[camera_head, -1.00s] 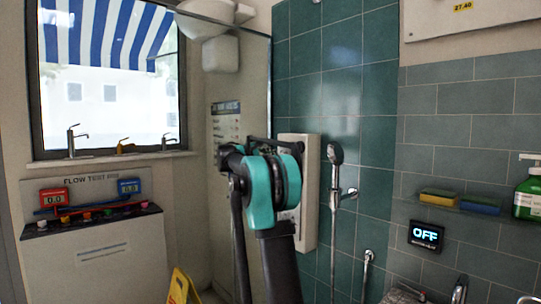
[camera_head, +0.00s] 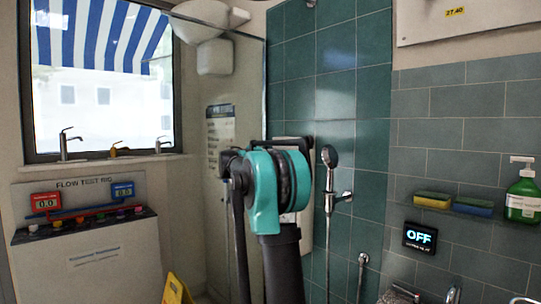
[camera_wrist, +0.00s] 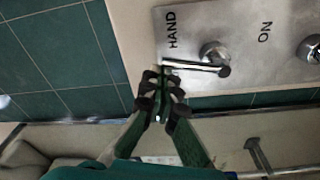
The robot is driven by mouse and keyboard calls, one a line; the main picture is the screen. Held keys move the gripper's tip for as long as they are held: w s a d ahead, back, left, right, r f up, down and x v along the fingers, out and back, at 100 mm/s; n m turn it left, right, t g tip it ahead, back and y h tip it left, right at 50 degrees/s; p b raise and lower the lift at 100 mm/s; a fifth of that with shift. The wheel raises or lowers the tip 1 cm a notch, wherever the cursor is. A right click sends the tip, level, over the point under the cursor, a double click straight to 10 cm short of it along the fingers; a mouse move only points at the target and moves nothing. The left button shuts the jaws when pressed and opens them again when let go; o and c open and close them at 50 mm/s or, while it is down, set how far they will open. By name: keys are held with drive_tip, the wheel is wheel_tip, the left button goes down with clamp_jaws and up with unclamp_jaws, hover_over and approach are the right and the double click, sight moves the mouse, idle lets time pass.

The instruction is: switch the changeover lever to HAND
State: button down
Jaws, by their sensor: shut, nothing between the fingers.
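In the wrist view a brushed metal plate (camera_wrist: 270,20) carries the words HAND and ON, turned sideways. A chrome changeover lever (camera_wrist: 198,66) is mounted on it by a round hub, with its bar lying roughly across the picture below HAND. My gripper (camera_wrist: 158,82) is shut and empty, its dark fingertips close to the left end of the bar. I cannot tell if they touch it. In the head view my arm hides the gripper, the lever and most of the pale wall panel (camera_head: 307,230).
A second chrome knob (camera_wrist: 312,48) sits at the plate's right. In the head view a hand shower (camera_head: 329,157) hangs right of my arm. A display reading OFF (camera_head: 421,237) and a green soap bottle (camera_head: 523,195) are further right. A flow test rig (camera_head: 85,240) stands left.

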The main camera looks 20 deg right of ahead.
drive_tip(key=shift+s+d+f+m, duration=0.15)
drive_tip(key=shift+s+d+m, duration=0.1)
drive_tip(key=shift+s+m, duration=0.55)
drive_tip(key=shift+s+d, duration=0.1)
drive_tip(key=a+r, duration=0.1)
drive_tip(key=a, duration=0.8)
drive_tip(key=shift+s+a+r, duration=0.15)
drive_tip(key=shift+s+a, duration=0.1)
drive_tip(key=shift+s, duration=0.15)
idle(0.4)
